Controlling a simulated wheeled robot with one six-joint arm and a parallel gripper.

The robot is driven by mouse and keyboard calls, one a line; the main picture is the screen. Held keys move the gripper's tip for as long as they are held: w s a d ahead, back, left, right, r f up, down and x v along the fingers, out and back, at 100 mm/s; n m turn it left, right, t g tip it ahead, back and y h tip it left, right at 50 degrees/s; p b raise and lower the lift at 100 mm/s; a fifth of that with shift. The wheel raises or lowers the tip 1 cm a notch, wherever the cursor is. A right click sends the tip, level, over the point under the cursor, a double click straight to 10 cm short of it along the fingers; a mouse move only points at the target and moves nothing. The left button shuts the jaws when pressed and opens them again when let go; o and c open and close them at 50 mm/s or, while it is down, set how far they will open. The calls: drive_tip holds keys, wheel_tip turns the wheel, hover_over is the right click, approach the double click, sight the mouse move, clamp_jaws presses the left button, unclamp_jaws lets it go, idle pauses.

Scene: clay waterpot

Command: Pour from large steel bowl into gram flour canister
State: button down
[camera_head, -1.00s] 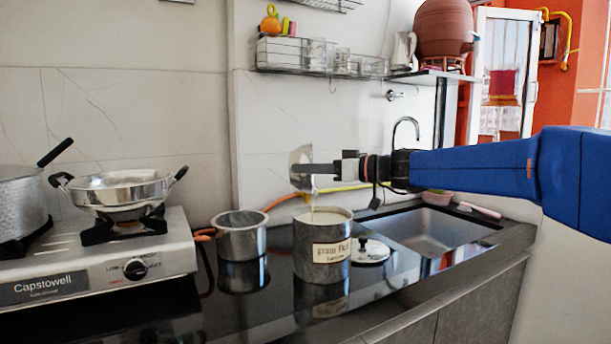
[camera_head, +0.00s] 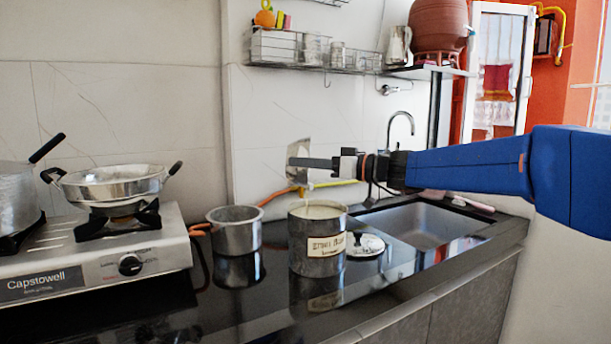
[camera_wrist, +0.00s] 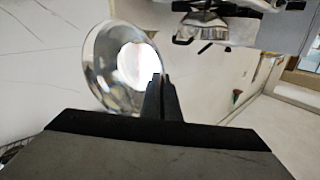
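The large steel bowl (camera_head: 299,158) is tipped on its side, above the gram flour canister. It also shows in the wrist view (camera_wrist: 103,62), with its round opening to the side. My gripper (camera_head: 318,163) is shut on the bowl's rim, and its fingers (camera_wrist: 161,98) pinch the rim in the wrist view. The gram flour canister (camera_head: 317,260) is dark grey with a pale label and stands upright and open on the black counter. Pale contents show near its top. A faint pale trace hangs between the bowl and the canister mouth.
A lid (camera_head: 368,245) with a knob lies right of the canister. A small steel pot (camera_head: 236,236) stands to its left. A gas stove (camera_head: 110,262) with a wide pan (camera_head: 110,187) is farther left. The sink (camera_head: 425,230) is at right, and a wire shelf (camera_head: 300,52) hangs above.

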sight(299, 150)
drive_tip(key=shift+d, duration=0.25)
drive_tip(key=shift+a+r+h, duration=0.3)
drive_tip(key=shift+a+r, duration=0.05)
drive_tip(key=shift+r, duration=0.4)
drive_tip(key=shift+a+r+h, duration=0.3)
drive_tip(key=shift+a+r, duration=0.05)
drive_tip(key=shift+r, duration=0.35)
drive_tip(key=shift+a+f+n+g+h, duration=0.3)
drive_tip(key=shift+a+n+g+h, duration=0.25)
drive_tip(key=shift+a+h, duration=0.35)
drive_tip(key=shift+s+a+f+n+h, duration=0.1)
drive_tip(key=shift+a+f+n+h, duration=0.2)
drive_tip(key=shift+h, duration=0.4)
drive_tip(key=shift+a+f+n+h, duration=0.1)
drive_tip(key=shift+a+f+h, duration=0.1)
drive_tip(key=shift+a+h, duration=0.35)
drive_tip(key=shift+h, duration=0.25)
